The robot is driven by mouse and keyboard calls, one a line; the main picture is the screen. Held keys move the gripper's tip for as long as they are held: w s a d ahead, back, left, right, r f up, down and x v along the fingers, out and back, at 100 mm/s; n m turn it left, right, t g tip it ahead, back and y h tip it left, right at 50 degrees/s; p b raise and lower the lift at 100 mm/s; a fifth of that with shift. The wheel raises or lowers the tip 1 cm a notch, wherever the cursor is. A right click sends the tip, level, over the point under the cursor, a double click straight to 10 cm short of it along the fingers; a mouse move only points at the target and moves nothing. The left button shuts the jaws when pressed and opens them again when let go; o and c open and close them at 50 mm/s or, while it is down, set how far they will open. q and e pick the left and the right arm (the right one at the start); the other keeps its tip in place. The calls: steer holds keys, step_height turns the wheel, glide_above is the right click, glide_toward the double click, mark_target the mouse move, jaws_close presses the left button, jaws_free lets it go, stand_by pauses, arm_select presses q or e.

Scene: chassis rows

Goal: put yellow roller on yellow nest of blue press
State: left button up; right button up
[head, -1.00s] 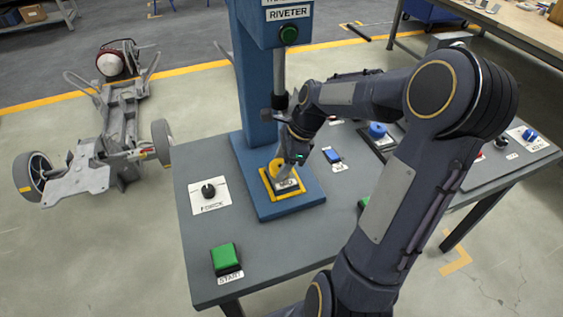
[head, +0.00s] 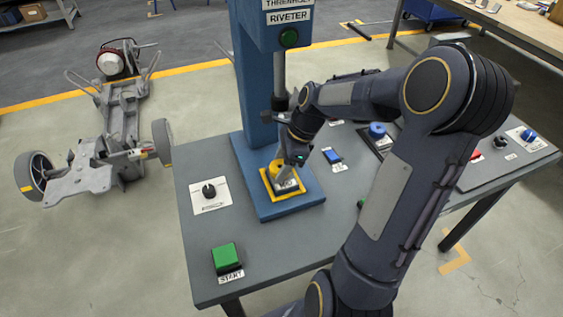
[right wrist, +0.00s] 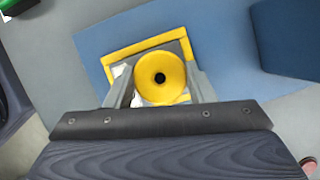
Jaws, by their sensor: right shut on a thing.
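The blue press (head: 252,70), labelled RIVETER, stands on the grey table. Its blue base carries a yellow square nest (head: 309,194), which also shows in the right wrist view (right wrist: 122,49). The yellow roller (head: 276,167) is at the nest. In the right wrist view the roller (right wrist: 160,77) is a yellow disc with a dark centre hole, between the two fingers of my right gripper (right wrist: 160,88). My right gripper (head: 287,172) is shut on the roller, over the nest. I cannot tell whether the roller touches the nest. My left gripper is not in view.
A black knob (head: 209,190) on a white plate and a green START button (head: 226,257) are on the table's left side. A blue switch (head: 332,155) and a round blue part (head: 377,131) lie right of the press. A wheeled chassis (head: 120,130) stands on the floor at left.

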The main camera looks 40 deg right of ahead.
steer(key=shift+f, duration=0.15)
steer(key=shift+f+b, duration=0.55)
steer(key=shift+f, duration=0.2)
steer(key=o, duration=1.2)
steer(key=shift+r, duration=0.1)
steer(key=shift+c, duration=0.2)
steer(key=shift+d+r, duration=0.15)
steer(key=shift+r, duration=0.2)
steer(key=v, duration=0.2)
steer(key=shift+s+d+r+p, duration=0.1)
steer(key=shift+r+p, duration=0.2)
steer(key=shift+r, duration=0.1)
steer(key=s+d, duration=0.2)
steer(key=d, duration=0.1)
steer(key=s+d, duration=0.2)
steer(key=d, duration=0.1)
steer(key=s+d, duration=0.2)
steer(key=d, duration=0.2)
steer(key=shift+s+f+b, duration=0.2)
steer(key=shift+f+b, duration=0.1)
steer(key=shift+b, duration=0.05)
